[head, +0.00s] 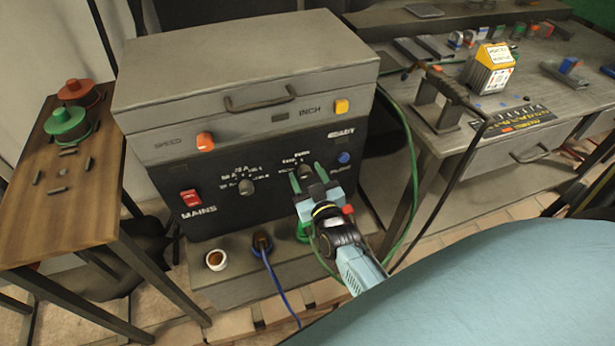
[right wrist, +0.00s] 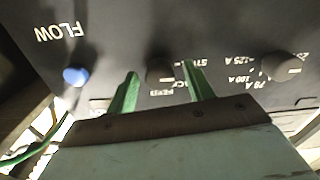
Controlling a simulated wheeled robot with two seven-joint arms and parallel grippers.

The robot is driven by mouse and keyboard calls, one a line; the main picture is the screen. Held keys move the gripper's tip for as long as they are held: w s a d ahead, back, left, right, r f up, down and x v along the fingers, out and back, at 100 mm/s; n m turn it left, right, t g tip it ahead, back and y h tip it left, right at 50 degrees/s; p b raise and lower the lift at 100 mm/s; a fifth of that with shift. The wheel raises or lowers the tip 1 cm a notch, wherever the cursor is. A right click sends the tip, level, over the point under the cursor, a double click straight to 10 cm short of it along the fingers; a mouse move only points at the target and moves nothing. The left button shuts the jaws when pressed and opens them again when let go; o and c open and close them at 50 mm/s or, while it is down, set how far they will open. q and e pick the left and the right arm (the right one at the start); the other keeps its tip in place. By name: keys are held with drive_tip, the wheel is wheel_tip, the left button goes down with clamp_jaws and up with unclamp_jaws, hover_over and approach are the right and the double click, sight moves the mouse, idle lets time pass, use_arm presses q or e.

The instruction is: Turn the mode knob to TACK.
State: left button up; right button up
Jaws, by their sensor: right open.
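The mode knob (head: 304,172) is a dark round knob on the right part of the black front panel (head: 270,200). My right gripper (head: 306,169) is open in front of it, with one green finger on each side of the knob. In the right wrist view, which is upside down, the knob (right wrist: 160,70) shows between the two finger tips (right wrist: 161,69). There is a visible gap at both sides, and I see no contact. Labels reading like FEED, TACK and ST… lie around the knob, partly covered by a finger. Its pointer direction is unclear. My left gripper is not in view.
A current knob (head: 246,187) and red MAINS switch (head: 190,198) sit left on the panel. A blue FLOW knob (head: 344,158) is close on the right. Orange SPEED (head: 205,140) and yellow INCH (head: 342,106) controls are above. A green hose (head: 411,180) hangs right.

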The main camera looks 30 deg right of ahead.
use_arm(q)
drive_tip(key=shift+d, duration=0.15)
use_arm(e)
drive_tip(key=shift+c, duration=0.4)
drive_tip(key=c, duration=0.9)
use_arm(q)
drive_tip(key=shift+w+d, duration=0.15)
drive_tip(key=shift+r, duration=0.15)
use_arm(e)
drive_tip(key=shift+m, duration=0.4)
drive_tip(key=shift+m+p, duration=0.4)
drive_tip(key=shift+m, duration=0.5)
drive_tip(key=m, duration=0.4)
drive_tip(key=shift+m+p, duration=0.3)
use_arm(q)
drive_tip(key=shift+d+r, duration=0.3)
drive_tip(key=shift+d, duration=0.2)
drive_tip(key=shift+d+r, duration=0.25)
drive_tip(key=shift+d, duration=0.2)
use_arm(e)
drive_tip(key=shift+f+m, duration=0.1)
drive_tip(key=shift+m, duration=0.7)
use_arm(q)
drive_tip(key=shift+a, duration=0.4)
